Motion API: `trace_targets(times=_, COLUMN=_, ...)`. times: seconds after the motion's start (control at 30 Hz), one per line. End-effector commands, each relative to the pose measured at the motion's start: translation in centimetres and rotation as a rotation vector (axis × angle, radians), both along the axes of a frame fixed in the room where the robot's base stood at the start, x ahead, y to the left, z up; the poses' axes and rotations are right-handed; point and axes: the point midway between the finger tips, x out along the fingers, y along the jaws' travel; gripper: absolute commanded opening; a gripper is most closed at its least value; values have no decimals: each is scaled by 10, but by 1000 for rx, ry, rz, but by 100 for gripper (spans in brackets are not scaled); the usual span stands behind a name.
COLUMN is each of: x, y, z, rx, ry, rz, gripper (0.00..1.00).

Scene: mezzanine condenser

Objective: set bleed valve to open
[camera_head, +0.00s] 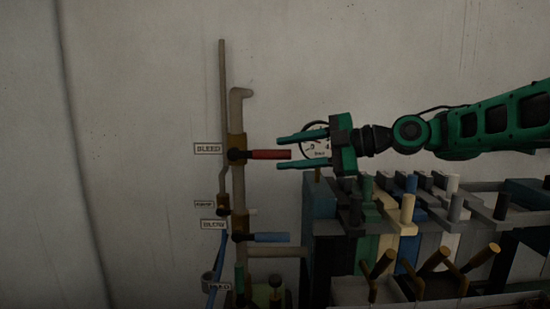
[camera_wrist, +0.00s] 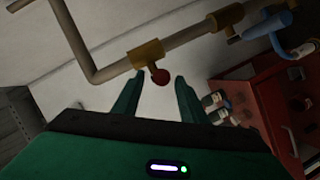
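The bleed valve has a red lever handle (camera_head: 270,154) that sticks out to the right from a brass body (camera_head: 237,150) on a vertical pipe. A "BLEED" label (camera_head: 208,148) is just left of it. My gripper (camera_head: 284,151) is open, with its green fingers above and below the handle's free end in the head view. In the wrist view the red handle's end (camera_wrist: 160,77) shows ahead, near the gap between the open fingertips (camera_wrist: 156,80). I cannot tell whether a finger touches it.
A blue lever (camera_head: 268,238) is lower on the same pipe. A round gauge (camera_head: 316,145) is partly hidden behind my gripper. Several levers and coloured blocks (camera_head: 410,215) crowd the lower right. The wall above is bare.

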Motion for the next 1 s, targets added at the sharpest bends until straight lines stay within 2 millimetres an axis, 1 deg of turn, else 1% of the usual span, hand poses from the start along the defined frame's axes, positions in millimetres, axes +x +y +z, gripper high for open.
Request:
trace_targets(times=0.03, x=2, y=9, z=-2, rx=1, ry=1, rz=6, gripper=39)
trace_targets(times=0.1, x=5, y=17, z=-4, rx=1, ry=2, rz=3, gripper=39)
trace_targets(times=0.2, x=9, y=28, z=-6, rx=1, ry=1, rz=4, gripper=39)
trace_targets(times=0.3, x=11, y=34, z=-7, rx=0, ry=1, rz=4, gripper=39)
trace_targets(times=0.63, x=13, y=37, z=-8, rx=0, ry=0, rz=1, gripper=39)
trace_targets(times=0.67, x=13, y=36, z=-8, rx=0, ry=0, rz=1, gripper=36)
trace_targets(times=0.7, x=13, y=36, z=-8, rx=0, ry=0, rz=1, gripper=27)
trace_targets(times=0.77, x=13, y=36, z=-8, rx=0, ry=0, rz=1, gripper=12)
trace_targets(times=0.8, x=13, y=36, z=-8, rx=0, ry=0, rz=1, gripper=3)
trace_targets(times=0.83, x=13, y=36, z=-8, rx=0, ry=0, rz=1, gripper=0)
trace_targets(times=1.0, x=13, y=36, z=-8, rx=-3, ry=0, rz=2, gripper=0)
